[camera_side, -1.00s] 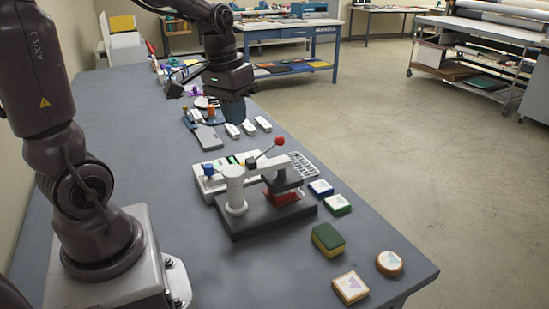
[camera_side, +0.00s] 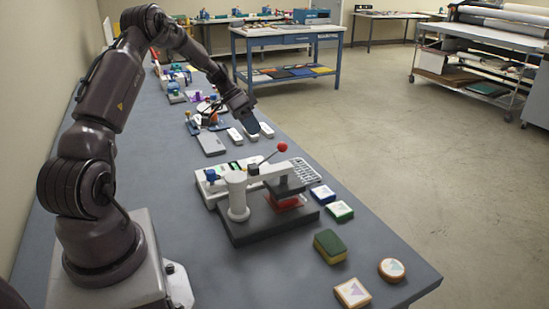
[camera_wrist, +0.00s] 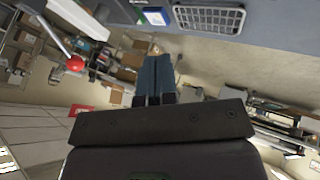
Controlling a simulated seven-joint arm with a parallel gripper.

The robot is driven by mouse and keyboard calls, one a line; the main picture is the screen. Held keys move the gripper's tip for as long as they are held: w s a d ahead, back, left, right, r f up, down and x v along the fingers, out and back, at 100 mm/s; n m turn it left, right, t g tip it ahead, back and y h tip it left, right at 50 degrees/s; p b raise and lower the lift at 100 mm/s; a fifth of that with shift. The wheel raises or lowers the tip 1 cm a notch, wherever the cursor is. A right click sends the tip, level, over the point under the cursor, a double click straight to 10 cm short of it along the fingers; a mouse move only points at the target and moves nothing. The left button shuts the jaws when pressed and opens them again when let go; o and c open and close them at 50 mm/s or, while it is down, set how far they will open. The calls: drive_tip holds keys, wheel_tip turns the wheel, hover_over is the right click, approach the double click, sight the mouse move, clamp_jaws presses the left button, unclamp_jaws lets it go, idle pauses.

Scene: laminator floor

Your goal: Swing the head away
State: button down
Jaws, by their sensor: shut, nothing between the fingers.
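The press has a dark base (camera_side: 270,225), a white post (camera_side: 237,195) and a pale swing arm. The dark head (camera_side: 285,186) at the arm's end stands over a red piece (camera_side: 290,202) on the base. A lever with a red ball (camera_side: 282,147) rises from the arm; the ball also shows in the wrist view (camera_wrist: 76,63). My gripper (camera_side: 251,128) is above the table, behind the press and apart from it. Its blue fingers (camera_wrist: 152,80) are together and empty in the wrist view.
Behind the press lie a pale tray with a grille (camera_side: 303,171) and several white blocks. At the right are blue (camera_side: 323,194) and green (camera_side: 340,211) tiles, a green-and-yellow sponge (camera_side: 330,246), a round badge (camera_side: 391,270) and a square one (camera_side: 352,293).

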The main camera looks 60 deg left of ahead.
sight(300, 185)
drive_tip(key=x, duration=1)
drive_tip(key=shift+d+f, duration=0.15)
drive_tip(key=shift+d, duration=1.85)
drive_tip(key=shift+d, duration=0.1)
drive_tip(key=shift+w+d+m+g, duration=0.3)
drive_tip(key=shift+w+d+m, duration=0.05)
drive_tip(key=shift+d+m, duration=0.35)
drive_tip(key=d+m+g, duration=0.1)
drive_tip(key=d+m, duration=0.1)
drive_tip(key=d+m+g+h, duration=0.1)
drive_tip(key=d+m, duration=0.1)
drive_tip(key=d, duration=0.1)
drive_tip(key=d+m+g, duration=0.1)
drive_tip(key=d+m, duration=0.1)
drive_tip(key=d, duration=0.1)
drive_tip(key=shift+w+g+h, duration=0.2)
drive_tip(key=shift+g+h, duration=0.1)
drive_tip(key=shift+g, duration=0.1)
drive_tip(key=s+d+m+g+y, duration=0.1)
drive_tip(key=s+d+m+g, duration=0.3)
drive_tip(key=d+m, duration=0.4)
drive_tip(key=shift+s+d+g+y, duration=0.3)
drive_tip(key=shift+s+d+g, duration=0.15)
drive_tip(key=shift+s, duration=0.4)
drive_tip(key=shift+d, duration=0.1)
